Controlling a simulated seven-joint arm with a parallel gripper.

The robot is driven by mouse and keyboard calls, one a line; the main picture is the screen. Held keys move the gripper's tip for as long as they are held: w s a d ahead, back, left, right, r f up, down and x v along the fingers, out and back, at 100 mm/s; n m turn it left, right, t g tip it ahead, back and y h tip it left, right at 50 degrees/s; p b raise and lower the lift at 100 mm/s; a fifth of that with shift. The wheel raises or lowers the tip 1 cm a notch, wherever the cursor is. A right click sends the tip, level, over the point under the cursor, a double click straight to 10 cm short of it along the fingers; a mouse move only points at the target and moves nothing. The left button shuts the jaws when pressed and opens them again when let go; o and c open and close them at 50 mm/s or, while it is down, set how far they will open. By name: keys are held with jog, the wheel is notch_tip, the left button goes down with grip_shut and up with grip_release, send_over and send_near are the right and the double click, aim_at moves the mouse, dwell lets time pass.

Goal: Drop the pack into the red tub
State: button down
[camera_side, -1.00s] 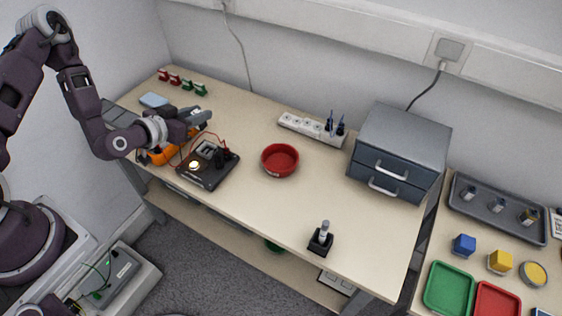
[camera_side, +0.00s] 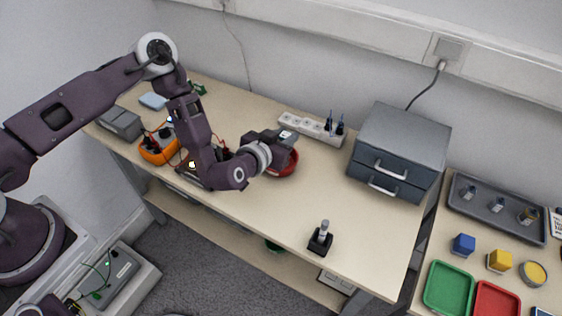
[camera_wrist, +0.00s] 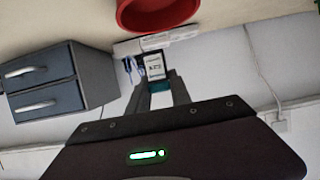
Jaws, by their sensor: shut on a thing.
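My gripper (camera_side: 280,142) is shut on a small dark pack with a white printed label, which shows at the fingertips in the wrist view (camera_wrist: 155,67). In the side view the pack (camera_side: 287,135) overlaps the far rim side of the red tub (camera_side: 289,166). My gripper and wrist hide much of the tub's left and upper part. In the wrist view the red tub (camera_wrist: 155,14) is cut by the top edge, apart from the pack in the picture. The pack's exact height over the tub cannot be told.
A grey drawer unit (camera_side: 400,150) stands right of the tub. A white power strip (camera_side: 303,126) lies behind it. A black holder with an upright cylinder (camera_side: 320,240) stands near the front edge. An orange device (camera_side: 158,147) is at the left. The table's middle right is clear.

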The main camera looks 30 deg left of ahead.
notch_tip(320, 180, down, 6)
jog(key=shift+r, duration=0.1)
jog(key=c, duration=1.1)
grip_release()
jog(key=v, duration=0.7)
jog(key=shift+r, duration=0.1)
